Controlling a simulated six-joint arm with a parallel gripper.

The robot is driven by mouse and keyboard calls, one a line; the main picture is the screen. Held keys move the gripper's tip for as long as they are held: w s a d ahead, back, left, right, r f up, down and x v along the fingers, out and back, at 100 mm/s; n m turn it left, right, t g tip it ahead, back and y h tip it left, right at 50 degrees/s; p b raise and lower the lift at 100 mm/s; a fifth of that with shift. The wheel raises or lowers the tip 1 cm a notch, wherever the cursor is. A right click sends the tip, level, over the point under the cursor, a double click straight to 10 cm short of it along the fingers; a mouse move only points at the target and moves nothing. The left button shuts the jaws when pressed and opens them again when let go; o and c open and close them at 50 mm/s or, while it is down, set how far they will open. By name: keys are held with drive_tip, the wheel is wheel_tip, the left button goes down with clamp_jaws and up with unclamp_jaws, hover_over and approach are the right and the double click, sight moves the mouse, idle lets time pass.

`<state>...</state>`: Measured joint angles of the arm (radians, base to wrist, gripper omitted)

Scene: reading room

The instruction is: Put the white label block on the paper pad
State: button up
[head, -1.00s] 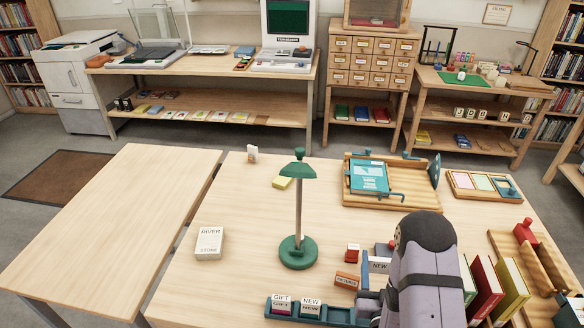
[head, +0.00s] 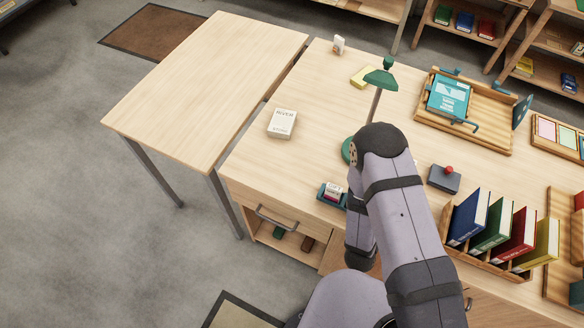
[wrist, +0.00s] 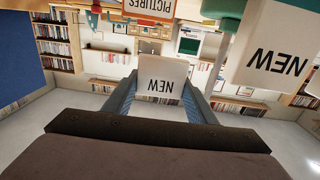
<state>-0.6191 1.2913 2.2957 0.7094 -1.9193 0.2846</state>
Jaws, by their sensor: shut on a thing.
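In the wrist view my gripper (wrist: 163,84) is shut on a white label block (wrist: 161,70) reading NEW, which appears upside down between the fingers. A second white NEW block (wrist: 268,48) is at the right of that view, apart from the held one. In the head view my arm hides the gripper and the held block.
A teal tray (head: 323,197) with a label block is partly hidden by my arm. A grey box with a red knob (head: 444,179) and a book rack (head: 470,258) stand at right.

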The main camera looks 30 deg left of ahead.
drive_tip(key=w+a+r+b, duration=0.1)
drive_tip(key=w+a+b, duration=0.1)
drive_tip(key=a+b, duration=1.1)
drive_tip(key=s+a+h+b, duration=0.1)
drive_tip(key=s+a, duration=0.3)
drive_tip(key=a, duration=0.4)
drive_tip(key=s+a+m+h+b, duration=0.1)
drive_tip(key=s+a+b, duration=0.2)
drive_tip(key=a, duration=0.5)
drive_tip(key=shift+s+f+m+h+b, duration=0.3)
drive_tip(key=shift+s+b, duration=0.05)
drive_tip(key=shift+s, duration=0.1)
drive_tip(key=shift+f+p, duration=0.6)
drive_tip(key=shift+f, duration=4.2)
